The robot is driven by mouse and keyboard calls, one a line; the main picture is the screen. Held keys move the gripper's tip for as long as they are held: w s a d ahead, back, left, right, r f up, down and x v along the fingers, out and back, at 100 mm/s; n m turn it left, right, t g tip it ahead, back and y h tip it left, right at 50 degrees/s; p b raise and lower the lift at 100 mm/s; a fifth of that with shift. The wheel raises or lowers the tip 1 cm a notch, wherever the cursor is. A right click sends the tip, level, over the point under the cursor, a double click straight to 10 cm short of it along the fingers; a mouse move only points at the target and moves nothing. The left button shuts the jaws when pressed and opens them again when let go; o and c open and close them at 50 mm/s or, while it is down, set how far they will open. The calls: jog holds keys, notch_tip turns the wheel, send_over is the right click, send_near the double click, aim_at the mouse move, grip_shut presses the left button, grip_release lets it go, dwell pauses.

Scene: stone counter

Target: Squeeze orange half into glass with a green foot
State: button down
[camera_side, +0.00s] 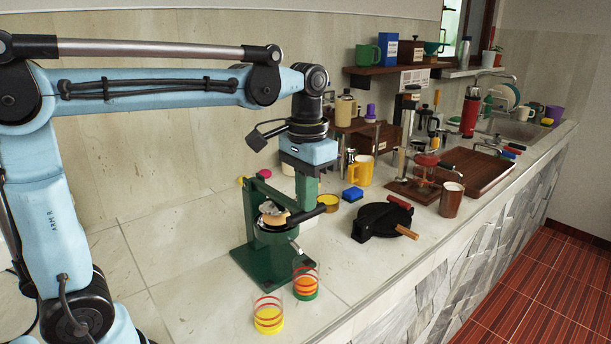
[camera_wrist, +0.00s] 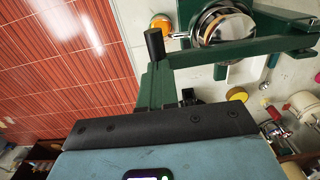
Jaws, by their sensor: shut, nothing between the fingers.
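The green press (camera_side: 262,245) stands on the counter, with its metal cup (camera_wrist: 222,25) and its black-handled lever (camera_side: 306,214) lowered across it. A pale orange shape in the cup (camera_side: 274,216) may be the orange half; it is mostly hidden. The glass with a green foot (camera_side: 305,290) stands in front of the press, with red bands and orange inside. A similar glass with a yellow foot (camera_side: 268,316) stands nearer the camera. My gripper (camera_side: 306,205) is shut and empty, pointing down at the lever near its black handle (camera_wrist: 154,43). I cannot tell whether it touches.
A black round iron (camera_side: 382,220) with a wooden handle lies to the right.

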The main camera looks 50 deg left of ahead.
jog(key=shift+r, duration=3.4)
jog(key=shift+d, duration=0.1)
jog(key=shift+s+d+f+m, duration=0.2)
jog(key=shift+s+f+m, duration=0.05)
jog(key=shift+s+m, duration=0.05)
jog(key=s+f+t, duration=0.2)
jog(key=f, duration=0.2)
jog(key=s+f+t, duration=0.2)
jog(key=f, duration=0.2)
jog(key=s+f+m+t, duration=0.1)
jog(key=s+f+t, duration=0.1)
jog(key=s+f, duration=0.1)
jog(key=shift+d+f+t, duration=0.2)
jog(key=shift+f+t, duration=0.2)
jog(key=shift+f, duration=0.4)
jog(key=shift+a+f+n, duration=0.2)
jog(key=shift+a+n, duration=0.25)
jog(key=shift+n, duration=0.35)
